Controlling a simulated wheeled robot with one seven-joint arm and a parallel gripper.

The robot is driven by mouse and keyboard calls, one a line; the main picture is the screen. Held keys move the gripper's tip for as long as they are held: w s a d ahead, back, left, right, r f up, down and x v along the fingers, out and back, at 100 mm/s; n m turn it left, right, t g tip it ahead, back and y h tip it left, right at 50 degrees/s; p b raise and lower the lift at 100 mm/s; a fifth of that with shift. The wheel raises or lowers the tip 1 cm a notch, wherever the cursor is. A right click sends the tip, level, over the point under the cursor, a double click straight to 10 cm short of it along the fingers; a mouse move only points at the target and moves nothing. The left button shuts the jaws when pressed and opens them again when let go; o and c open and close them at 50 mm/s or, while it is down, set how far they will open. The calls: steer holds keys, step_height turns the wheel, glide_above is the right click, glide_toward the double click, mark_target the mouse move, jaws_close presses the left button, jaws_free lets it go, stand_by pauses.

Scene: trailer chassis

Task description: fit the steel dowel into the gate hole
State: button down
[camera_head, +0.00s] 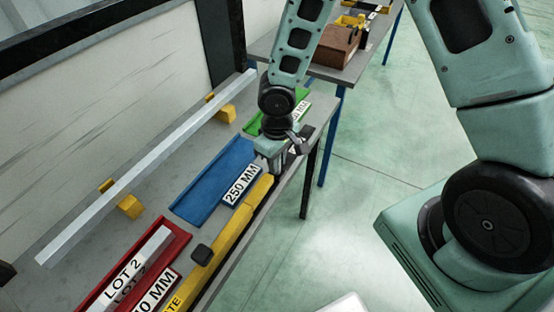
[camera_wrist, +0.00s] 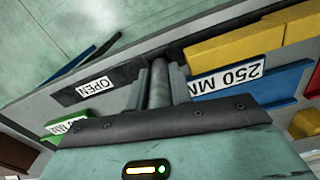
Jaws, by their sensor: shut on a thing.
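My gripper (camera_head: 272,160) is over the front edge of the bench, at the far end of the yellow gate bar (camera_head: 225,235). In the wrist view its two fingers (camera_wrist: 160,88) are shut on the grey steel dowel (camera_wrist: 159,84), which points away from the palm. The dowel's tip is close to a dark strip along the bench edge, between an "OPEN" label (camera_wrist: 95,87) and the yellow bar (camera_wrist: 235,45). The gate hole is not visible, and I cannot tell whether the tip is in it.
A blue tray (camera_head: 205,185) marked 250 MM, a red tray (camera_head: 180,240) holding a bar, and a green tray (camera_head: 255,122) lie on the bench. A long pale bar (camera_head: 150,160) rests on yellow blocks behind.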

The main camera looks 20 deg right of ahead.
steer(key=shift+f+b, duration=0.5)
steer(key=shift+f, duration=0.05)
steer(key=c, duration=1.2)
jaws_free()
steer(key=shift+r, duration=0.1)
steer(key=shift+o, duration=0.2)
step_height(320, 180, up, 17)
steer(key=shift+r+p, duration=0.2)
steer(key=shift+p, duration=0.25)
steer(key=s+a+n+b, duration=0.1)
steer(key=s+a+b, duration=0.1)
steer(key=s, duration=0.8)
steer(key=s+a+r+n+b, duration=0.1)
steer(key=s+a, duration=0.3)
steer(key=s, duration=0.6)
steer(key=shift+a+y+b, duration=0.15)
steer(key=shift+y+b, duration=0.15)
steer(key=shift+b, duration=0.05)
